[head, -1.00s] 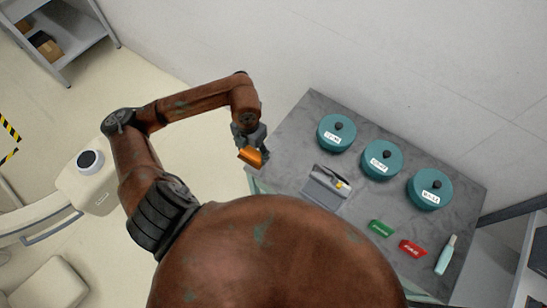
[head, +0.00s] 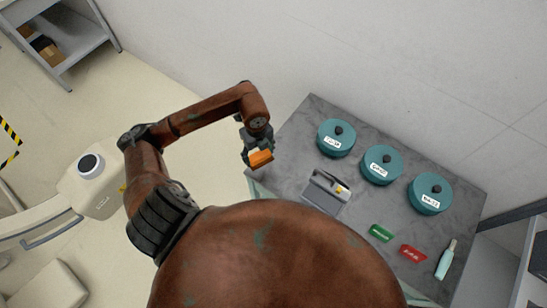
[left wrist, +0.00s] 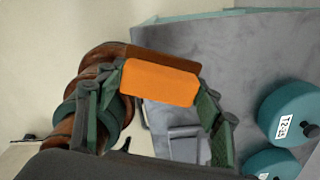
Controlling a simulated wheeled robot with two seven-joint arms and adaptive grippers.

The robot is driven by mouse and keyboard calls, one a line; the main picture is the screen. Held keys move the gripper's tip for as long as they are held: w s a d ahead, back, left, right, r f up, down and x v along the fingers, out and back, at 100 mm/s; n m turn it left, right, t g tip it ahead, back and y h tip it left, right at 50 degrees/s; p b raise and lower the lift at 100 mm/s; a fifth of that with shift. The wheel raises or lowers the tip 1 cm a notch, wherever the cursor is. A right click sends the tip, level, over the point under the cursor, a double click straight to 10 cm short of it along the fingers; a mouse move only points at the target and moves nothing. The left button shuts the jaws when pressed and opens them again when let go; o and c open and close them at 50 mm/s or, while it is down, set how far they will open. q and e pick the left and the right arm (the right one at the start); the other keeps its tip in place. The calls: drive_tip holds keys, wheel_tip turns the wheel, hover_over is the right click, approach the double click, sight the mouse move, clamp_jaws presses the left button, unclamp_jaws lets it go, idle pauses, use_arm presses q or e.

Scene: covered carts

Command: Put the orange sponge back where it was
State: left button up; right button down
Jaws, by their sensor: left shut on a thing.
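My left gripper (head: 256,149) is shut on the orange sponge (head: 261,158) and holds it above the left edge of the grey cart top (head: 296,131). In the left wrist view the sponge (left wrist: 160,82) is pinched between the two green-padded fingers (left wrist: 162,90). Three teal lidded pots with white labels stand along the back of the cart: left (head: 336,138), middle (head: 381,165) and right (head: 430,194). My right gripper is not in view.
A green packet (head: 381,233), a red packet (head: 412,253) and a pale teal bottle (head: 446,260) lie at the cart's front right. A wall (head: 400,70) rises behind the cart. The cart top between pots and holder is clear.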

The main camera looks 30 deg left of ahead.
use_arm(q)
hover_over(273, 162)
wheel_tip(273, 162, down, 6)
drive_tip(key=shift+f, duration=1.8)
drive_tip(key=shift+f, duration=0.15)
drive_tip(key=o, duration=1)
wheel_tip(273, 162, up, 12)
